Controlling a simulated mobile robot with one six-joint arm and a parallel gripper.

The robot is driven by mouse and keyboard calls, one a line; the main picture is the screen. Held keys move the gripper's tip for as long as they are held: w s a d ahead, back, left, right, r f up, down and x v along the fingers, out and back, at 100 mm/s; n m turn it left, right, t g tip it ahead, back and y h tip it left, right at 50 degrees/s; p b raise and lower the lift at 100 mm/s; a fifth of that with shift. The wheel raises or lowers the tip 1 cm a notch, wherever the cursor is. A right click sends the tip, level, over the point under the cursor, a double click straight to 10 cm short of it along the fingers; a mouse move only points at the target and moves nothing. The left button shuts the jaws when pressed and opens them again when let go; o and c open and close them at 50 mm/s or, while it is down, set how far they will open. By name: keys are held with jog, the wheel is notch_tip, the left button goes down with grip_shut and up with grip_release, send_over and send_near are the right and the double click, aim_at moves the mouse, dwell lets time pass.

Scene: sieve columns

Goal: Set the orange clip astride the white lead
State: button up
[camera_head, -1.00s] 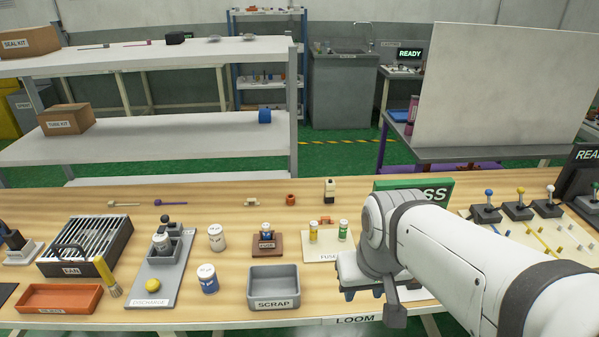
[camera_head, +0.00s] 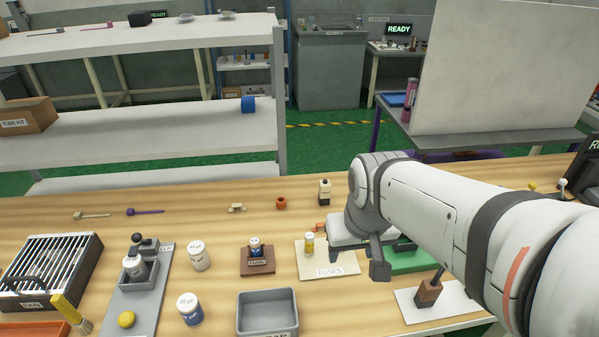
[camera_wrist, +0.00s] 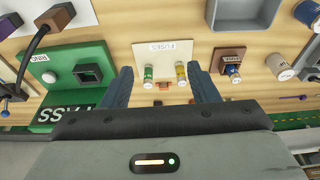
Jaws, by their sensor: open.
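The orange clip (camera_wrist: 163,87) shows in the wrist view beside the fuses card, between my two fingers in the picture. In the head view a bit of orange (camera_head: 322,228) shows at the back of that card, partly hidden by my arm. A white board (camera_head: 450,306) carries a brown block (camera_head: 428,291) with a dark cable, also seen in the wrist view (camera_wrist: 55,16). I cannot make out the white lead.
The fuses card (camera_head: 336,272) bears a yellow fuse (camera_head: 309,243); a green fuse (camera_wrist: 148,73) shows beside it in the wrist view. A fuse block (camera_head: 256,262), grey bin (camera_head: 267,310) and white-lidded jars (camera_head: 190,309) stand left. A cream-and-black bottle (camera_head: 324,192) stands behind.

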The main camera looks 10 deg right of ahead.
jog(key=t+b, duration=0.2)
jog(key=b, duration=0.3)
send_near(322, 224)
jog(key=x, duration=0.8)
jog(key=shift+w+f+b, duration=0.1)
jog(key=shift+f+b, duration=0.25)
jog(key=c, duration=1.1)
jog(key=shift+r, duration=0.1)
